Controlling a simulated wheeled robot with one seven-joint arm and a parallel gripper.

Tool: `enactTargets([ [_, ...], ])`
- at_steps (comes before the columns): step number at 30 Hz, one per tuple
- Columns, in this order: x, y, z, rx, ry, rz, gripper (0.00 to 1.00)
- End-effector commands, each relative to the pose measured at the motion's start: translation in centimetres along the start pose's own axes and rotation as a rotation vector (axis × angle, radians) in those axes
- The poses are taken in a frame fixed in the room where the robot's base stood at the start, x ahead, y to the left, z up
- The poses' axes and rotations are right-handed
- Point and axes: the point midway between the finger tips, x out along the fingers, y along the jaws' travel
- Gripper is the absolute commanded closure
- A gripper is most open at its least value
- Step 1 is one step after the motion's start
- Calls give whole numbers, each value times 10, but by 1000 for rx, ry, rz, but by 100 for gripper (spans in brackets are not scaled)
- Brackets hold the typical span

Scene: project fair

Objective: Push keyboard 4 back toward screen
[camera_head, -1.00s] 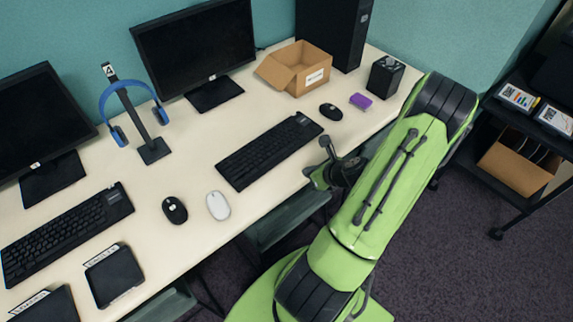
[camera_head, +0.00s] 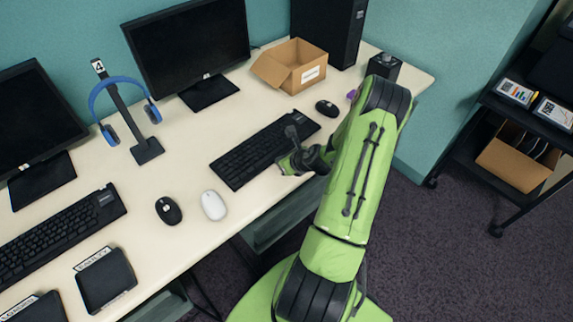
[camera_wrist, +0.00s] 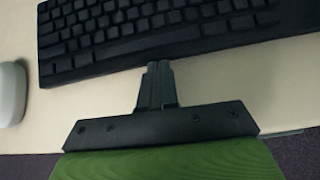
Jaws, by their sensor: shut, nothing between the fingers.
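The black keyboard (camera_head: 250,156) lies on the cream desk in front of the middle screen (camera_head: 190,45), set at a slant. A clear strip of desk separates it from the screen's stand. My gripper (camera_head: 284,163) is at the keyboard's front edge, near the desk's front edge, and partly hides the keyboard's right part. In the wrist view the keyboard (camera_wrist: 150,30) fills the top. My shut, empty fingers (camera_wrist: 158,70) point at its front edge, very close to it; I cannot tell whether they touch.
A white mouse (camera_head: 213,205) and a black mouse (camera_head: 168,210) lie left of the keyboard. Another black mouse (camera_head: 327,108) lies to its right. An open cardboard box (camera_head: 290,68) stands behind. A headphone stand marked 4 (camera_head: 146,150) is left of the screen.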

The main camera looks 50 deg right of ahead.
Motion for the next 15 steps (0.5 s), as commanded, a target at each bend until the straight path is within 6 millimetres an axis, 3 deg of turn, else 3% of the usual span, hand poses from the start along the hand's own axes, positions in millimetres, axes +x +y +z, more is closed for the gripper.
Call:
enactTargets([
  [8,4,0,6,-4,0,1,100],
  [15,48,1,53,-9,-4,3,100],
])
